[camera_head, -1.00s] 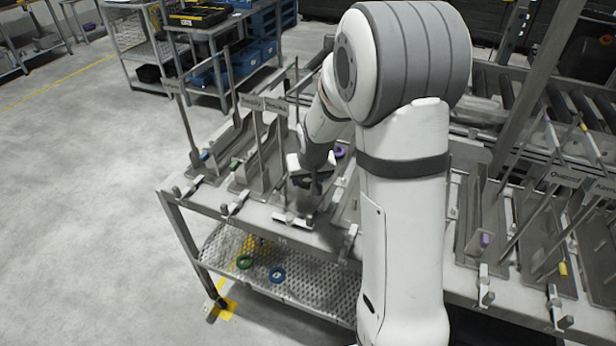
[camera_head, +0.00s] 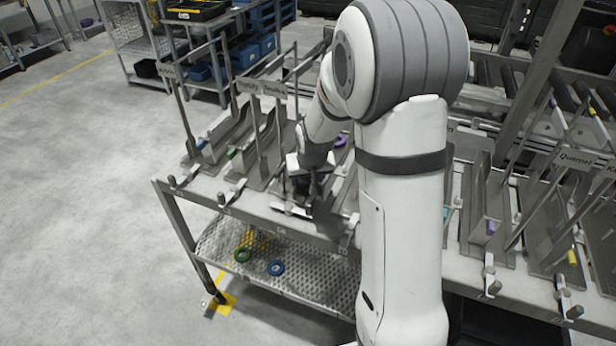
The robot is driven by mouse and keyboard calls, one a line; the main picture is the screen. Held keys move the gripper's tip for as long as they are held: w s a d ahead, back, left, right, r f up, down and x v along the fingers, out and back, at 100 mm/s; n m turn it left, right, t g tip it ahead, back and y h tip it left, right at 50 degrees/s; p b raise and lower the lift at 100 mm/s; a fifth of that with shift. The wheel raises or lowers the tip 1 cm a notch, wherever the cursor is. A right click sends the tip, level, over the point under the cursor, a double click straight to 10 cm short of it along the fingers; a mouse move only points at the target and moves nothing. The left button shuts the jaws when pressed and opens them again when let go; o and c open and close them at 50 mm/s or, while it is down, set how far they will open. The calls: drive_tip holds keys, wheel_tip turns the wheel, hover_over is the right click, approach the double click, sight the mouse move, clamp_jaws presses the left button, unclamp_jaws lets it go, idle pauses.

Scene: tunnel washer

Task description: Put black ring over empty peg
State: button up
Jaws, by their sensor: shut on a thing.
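My gripper (camera_head: 303,188) is low over the front part of the grey rack table, just left of my forearm. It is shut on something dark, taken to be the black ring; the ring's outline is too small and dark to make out. A short peg fixture (camera_head: 291,209) is on the front edge just below my gripper. Other short pegs stand on the edge to the left, one at the far left (camera_head: 175,182) and one nearer (camera_head: 231,195). Neither shows a ring. My arm hides the table's middle.
A purple ring (camera_head: 341,140) is behind my gripper. Upright rods and labelled dividers stand close around it. Open floor (camera_head: 80,210) is at left.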

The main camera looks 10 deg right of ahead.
drive_tip(key=shift+f+b, duration=0.35)
drive_tip(key=shift+f, duration=0.05)
drive_tip(key=o, duration=1.1)
drive_tip(key=shift+r, duration=0.1)
drive_tip(key=v, duration=0.7)
drive_tip(key=shift+s+r, duration=0.15)
drive_tip(key=shift+r, duration=0.25)
drive_tip(key=s+r, duration=0.2)
drive_tip(key=s, duration=0.6)
drive_tip(key=s+r+g, duration=0.1)
drive_tip(key=s+r, duration=0.1)
drive_tip(key=s, duration=0.5)
drive_tip(key=s+r+g, duration=0.1)
drive_tip(key=s+r, duration=0.1)
drive_tip(key=s, duration=0.6)
drive_tip(key=shift+s+a+r+n, duration=0.1)
drive_tip(key=shift+s+a+n, duration=0.1)
drive_tip(key=shift+s+n, duration=0.15)
